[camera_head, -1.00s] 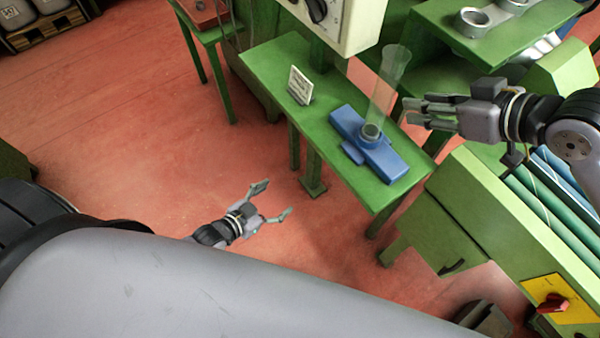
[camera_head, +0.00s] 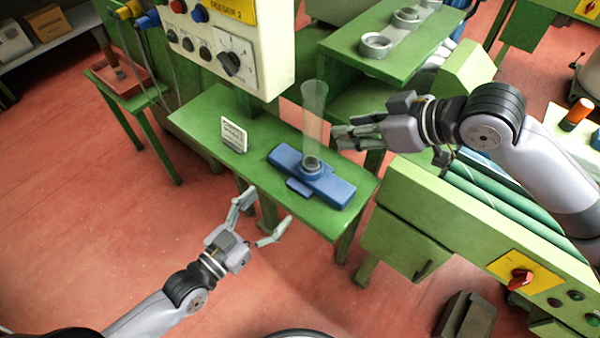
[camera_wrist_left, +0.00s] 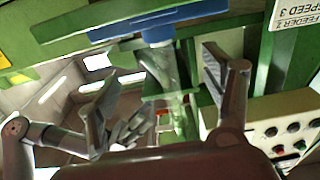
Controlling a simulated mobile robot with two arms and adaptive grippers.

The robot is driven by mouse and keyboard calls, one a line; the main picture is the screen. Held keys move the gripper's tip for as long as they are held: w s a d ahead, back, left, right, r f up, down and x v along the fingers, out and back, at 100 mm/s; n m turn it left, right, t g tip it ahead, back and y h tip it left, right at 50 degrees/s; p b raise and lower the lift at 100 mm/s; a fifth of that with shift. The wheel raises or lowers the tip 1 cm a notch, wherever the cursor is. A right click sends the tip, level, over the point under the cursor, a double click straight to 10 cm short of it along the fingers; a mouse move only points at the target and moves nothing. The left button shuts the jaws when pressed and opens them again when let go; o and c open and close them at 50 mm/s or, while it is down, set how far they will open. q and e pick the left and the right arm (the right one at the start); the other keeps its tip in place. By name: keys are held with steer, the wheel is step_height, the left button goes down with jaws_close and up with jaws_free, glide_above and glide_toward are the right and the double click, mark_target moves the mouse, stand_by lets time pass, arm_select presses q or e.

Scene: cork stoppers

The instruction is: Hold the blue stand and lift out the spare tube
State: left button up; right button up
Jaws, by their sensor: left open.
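The blue stand (camera_head: 335,189) lies on a green bench (camera_head: 210,118), and it also shows at the top of the left wrist view (camera_wrist_left: 125,27). A clear tube (camera_head: 314,105), wider at its top, stands upright in the stand's round collar; it shows in the left wrist view too (camera_wrist_left: 160,62). My left gripper (camera_head: 267,206) is open and empty, at the bench's front edge, to the lower left of the stand. My right gripper (camera_head: 337,138) is just right of the tube, seemingly apart from it. Its fingers are seen side-on, so its opening is unclear.
A small white sign (camera_head: 234,136) stands on the bench left of the stand. A control box (camera_head: 245,50) hangs above the bench's back. A green shelf with grey rings (camera_head: 375,45) is behind, and a green machine (camera_head: 440,205) is at right.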

mark_target(303, 173)
arm_select(q)
steer(key=x, duration=1.3)
steer(key=shift+w+d, duration=0.15)
steer(key=shift+w, duration=0.05)
steer(key=shift+c, duration=0.4)
